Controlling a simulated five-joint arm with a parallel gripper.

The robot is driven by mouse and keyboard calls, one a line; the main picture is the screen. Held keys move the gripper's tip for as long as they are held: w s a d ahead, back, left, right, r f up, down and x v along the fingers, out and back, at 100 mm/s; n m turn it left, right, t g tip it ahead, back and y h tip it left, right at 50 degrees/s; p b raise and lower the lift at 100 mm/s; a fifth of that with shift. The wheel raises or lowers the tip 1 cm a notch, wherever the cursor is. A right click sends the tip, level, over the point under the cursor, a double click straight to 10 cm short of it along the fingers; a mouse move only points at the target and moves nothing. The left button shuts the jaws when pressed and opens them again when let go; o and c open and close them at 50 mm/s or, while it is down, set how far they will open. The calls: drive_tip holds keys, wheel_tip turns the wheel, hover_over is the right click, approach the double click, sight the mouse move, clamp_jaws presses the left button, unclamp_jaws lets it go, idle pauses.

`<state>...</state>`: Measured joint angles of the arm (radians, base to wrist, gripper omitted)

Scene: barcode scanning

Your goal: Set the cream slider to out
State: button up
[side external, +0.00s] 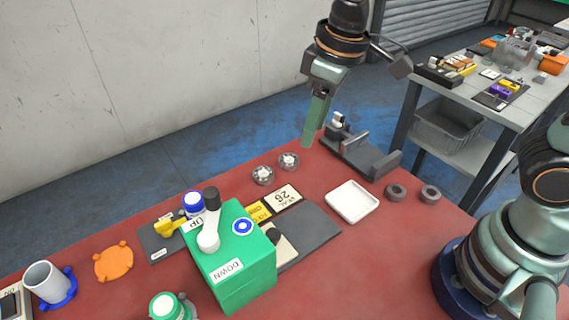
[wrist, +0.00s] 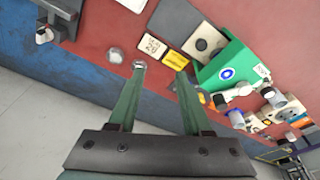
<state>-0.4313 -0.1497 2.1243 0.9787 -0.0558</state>
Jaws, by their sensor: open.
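A cream plate with a dark round knob (side external: 283,247) lies on a dark panel (side external: 318,228), partly hidden behind the green box. In the wrist view the cream plate (wrist: 195,48) shows more fully, beside the box. It is the only cream piece on that panel; I cannot read an "out" mark or tell the slider's position. My gripper (side external: 307,142) is raised over the table's back edge, away from the plate. In the wrist view my gripper (wrist: 160,70) is open, with nothing between its two green fingers.
The green box (side external: 238,265) with a white lever (side external: 211,225) stands tall beside the plate. A "26" card (side external: 284,197) and yellow label (side external: 258,212) lie near it. A white tray (side external: 352,201) and grey holder (side external: 362,153) are to the right.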

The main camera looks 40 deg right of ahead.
sight(273, 233)
drive_tip(key=s+a+f+n+g+h, duration=0.1)
drive_tip(key=a+f+n, duration=0.15)
drive_tip(key=a, duration=0.25)
drive_tip(key=s+a+f+n+g, duration=0.1)
drive_tip(key=a+f, duration=0.2)
drive_tip(key=a, duration=0.2)
wheel_tip(273, 233, down, 12)
drive_tip(key=shift+a+f, duration=0.1)
drive_tip(key=shift+c, duration=0.3)
clamp_jaws()
idle(1.0)
